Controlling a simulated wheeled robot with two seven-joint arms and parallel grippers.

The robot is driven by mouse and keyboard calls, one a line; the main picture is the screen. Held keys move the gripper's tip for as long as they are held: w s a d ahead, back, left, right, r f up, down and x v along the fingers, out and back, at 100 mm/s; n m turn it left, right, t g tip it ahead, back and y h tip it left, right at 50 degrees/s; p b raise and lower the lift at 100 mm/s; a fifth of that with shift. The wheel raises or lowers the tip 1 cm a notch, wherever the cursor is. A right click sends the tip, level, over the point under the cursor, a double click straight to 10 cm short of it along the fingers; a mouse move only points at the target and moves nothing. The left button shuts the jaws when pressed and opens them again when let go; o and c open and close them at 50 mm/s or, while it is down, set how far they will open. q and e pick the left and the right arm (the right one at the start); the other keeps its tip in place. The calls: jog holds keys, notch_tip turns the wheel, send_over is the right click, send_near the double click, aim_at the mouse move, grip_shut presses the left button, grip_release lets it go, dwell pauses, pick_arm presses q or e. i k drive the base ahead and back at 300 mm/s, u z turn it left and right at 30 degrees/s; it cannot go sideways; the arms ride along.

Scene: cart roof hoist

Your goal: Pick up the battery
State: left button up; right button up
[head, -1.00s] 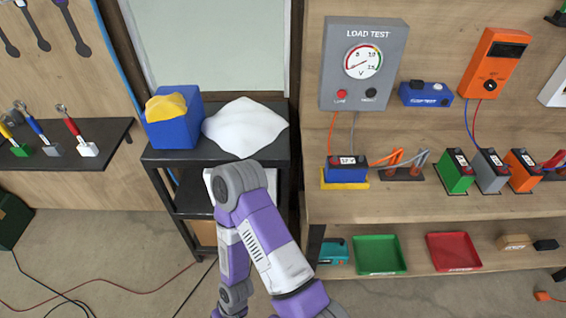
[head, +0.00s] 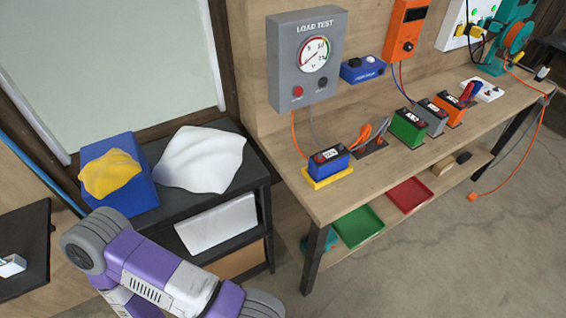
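Several batteries stand in a row on the wooden workbench. A blue battery (head: 328,160) sits upright on a yellow pad (head: 320,182) at the near left end, below the load tester. A green battery (head: 408,127), a grey battery (head: 432,116) and an orange battery (head: 449,107) stand side by side farther right. The frames do not show which one is meant. Purple and white links of my own arm cross the bottom left. Neither gripper shows in the view.
The grey load tester (head: 307,60) hangs behind the blue battery, with clamps (head: 374,138) beside it. A green tray (head: 358,226) and red tray (head: 409,194) lie on the lower shelf. A black cart (head: 258,176) holds cloths at left. The floor at right is open.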

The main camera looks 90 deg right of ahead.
aim_at(327, 164)
jog(key=i, duration=0.3)
jog(key=z, duration=3.05)
